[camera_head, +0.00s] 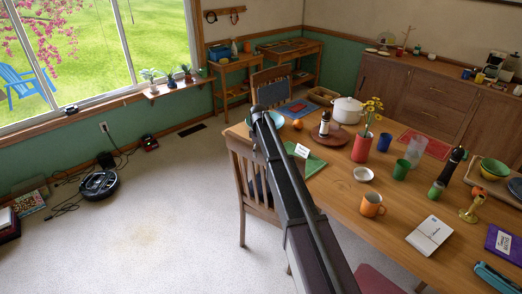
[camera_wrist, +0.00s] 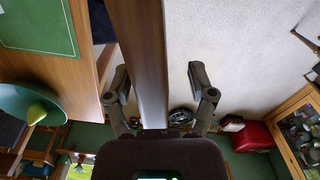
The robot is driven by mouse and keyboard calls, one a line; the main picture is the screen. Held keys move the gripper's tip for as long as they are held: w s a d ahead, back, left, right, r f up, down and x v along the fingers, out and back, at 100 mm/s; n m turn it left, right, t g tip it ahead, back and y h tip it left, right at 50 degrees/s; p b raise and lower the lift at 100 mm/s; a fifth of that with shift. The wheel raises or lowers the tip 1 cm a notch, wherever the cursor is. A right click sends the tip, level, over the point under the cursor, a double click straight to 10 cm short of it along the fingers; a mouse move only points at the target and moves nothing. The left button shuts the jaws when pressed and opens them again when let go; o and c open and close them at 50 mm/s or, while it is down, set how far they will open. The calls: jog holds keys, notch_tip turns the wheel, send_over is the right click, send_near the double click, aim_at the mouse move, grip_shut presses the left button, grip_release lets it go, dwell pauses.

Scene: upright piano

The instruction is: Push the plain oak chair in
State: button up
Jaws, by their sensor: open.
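A wooden chair (camera_head: 238,158) with a slatted back stands on the window side of the dining table (camera_head: 400,219). I take it for the plain oak chair. Its seat looks dark and is partly hidden by my arm. My gripper (camera_head: 262,112) is at the far end of my arm, near the top of this chair's back; its fingers are hard to make out there. In the wrist view my gripper (camera_wrist: 158,85) is open, with a long wooden rail (camera_wrist: 141,50), apparently the chair's back, running between the fingers. I cannot tell whether they touch it.
A second wooden chair (camera_head: 268,77) stands at the table's far end. A red chair (camera_head: 378,279) is at the near side. A robot vacuum (camera_head: 99,185) and cables lie by the window wall. The carpet (camera_head: 165,220) left of the chair is clear.

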jog(key=s+a, duration=0.8)
jog(key=s, duration=0.3)
jog(key=s+a, duration=0.9)
jog(key=s, duration=0.2)
jog(key=shift+s+a, duration=0.3)
jog(key=shift+s, duration=0.05)
jog(key=shift+a, duration=0.1)
jog(key=shift+r, duration=0.1)
notch_tip(320, 180, up, 16)
jog(key=p, duration=1.6)
dwell(1.0)
jog(key=shift+w+f, duration=0.1)
jog(key=shift+f, duration=0.2)
jog(key=f+b, duration=0.1)
jog(key=d+f+b, duration=0.1)
jog(key=f+b, duration=0.1)
jog(key=b, duration=0.1)
jog(key=shift+w+d+f, duration=0.15)
jog(key=shift+w+f, duration=0.1)
jog(key=shift+w, duration=0.05)
jog(key=shift+f, duration=0.15)
dwell(0.4)
